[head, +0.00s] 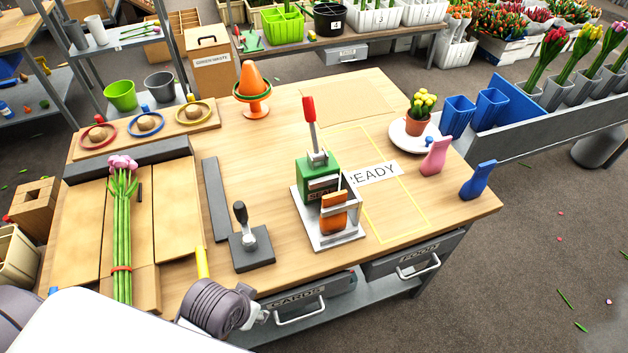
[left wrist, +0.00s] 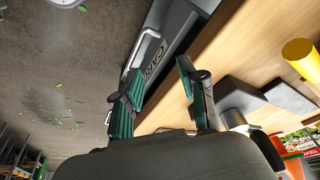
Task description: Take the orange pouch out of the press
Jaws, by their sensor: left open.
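The press is a green block (head: 318,181) on a light grey base plate with an upright red-tipped lever (head: 309,110). The orange pouch (head: 334,213) stands in the metal frame at the press's front. My left arm comes in at the lower left of the head view, with the left gripper (head: 262,316) low by the table's front edge, to the left of and nearer than the press. In the left wrist view the left gripper (left wrist: 160,90) has its two green-padded fingers apart with nothing between them. The press and pouch are not clearly seen there. My right gripper is not in view.
A dark stand with a black knob (head: 241,212) is left of the press. Tulips (head: 122,235) lie on boards at the left. Drawers (head: 300,294) line the front.

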